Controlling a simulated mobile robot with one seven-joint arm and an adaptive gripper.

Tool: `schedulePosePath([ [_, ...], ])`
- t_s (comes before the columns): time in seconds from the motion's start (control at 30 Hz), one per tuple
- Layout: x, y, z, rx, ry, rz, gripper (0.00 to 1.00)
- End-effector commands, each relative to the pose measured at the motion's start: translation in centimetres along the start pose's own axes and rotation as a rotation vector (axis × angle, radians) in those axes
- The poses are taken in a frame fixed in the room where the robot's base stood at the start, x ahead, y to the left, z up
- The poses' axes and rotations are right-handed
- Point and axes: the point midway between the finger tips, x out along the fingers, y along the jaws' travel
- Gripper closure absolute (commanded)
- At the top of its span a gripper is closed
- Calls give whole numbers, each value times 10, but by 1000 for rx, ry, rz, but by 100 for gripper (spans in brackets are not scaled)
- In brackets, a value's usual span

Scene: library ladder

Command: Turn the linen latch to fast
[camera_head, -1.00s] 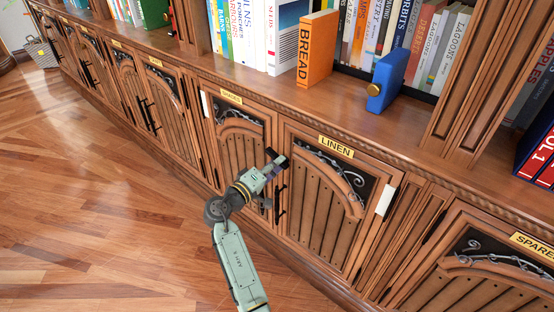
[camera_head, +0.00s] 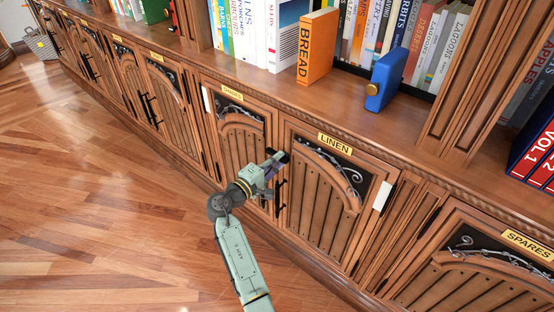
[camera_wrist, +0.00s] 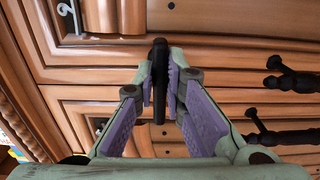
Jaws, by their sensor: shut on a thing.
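The linen cabinet door (camera_head: 318,205) stands closed under its yellow LINEN label (camera_head: 335,145). A dark latch lever (camera_head: 284,157) is at the door's upper left edge, mostly covered by my gripper (camera_head: 274,163). In the wrist view, my gripper (camera_wrist: 161,90) is shut on the black latch lever (camera_wrist: 159,62), with the purple pads on both sides of it. The lever runs up and down between the fingers in that view. Its pivot and any fast marking cannot be made out.
Black bar handles (camera_wrist: 290,78) project beside the fingers in the wrist view. An orange BREAD book (camera_head: 318,46) and a blue block with a gold knob (camera_head: 386,80) stand on the shelf above. The wooden floor (camera_head: 110,190) at left is clear.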

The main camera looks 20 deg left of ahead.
Motion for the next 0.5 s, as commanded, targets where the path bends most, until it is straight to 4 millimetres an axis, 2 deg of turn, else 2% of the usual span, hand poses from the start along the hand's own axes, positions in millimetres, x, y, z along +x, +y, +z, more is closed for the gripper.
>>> schedulePosePath([
  [0.13,2,1,1,-1,-2,2,100],
  [0.17,2,1,1,-1,-2,2,89],
  [0.43,1,1,0,0,-1,1,71],
  [0.5,1,1,0,0,-1,1,69],
])
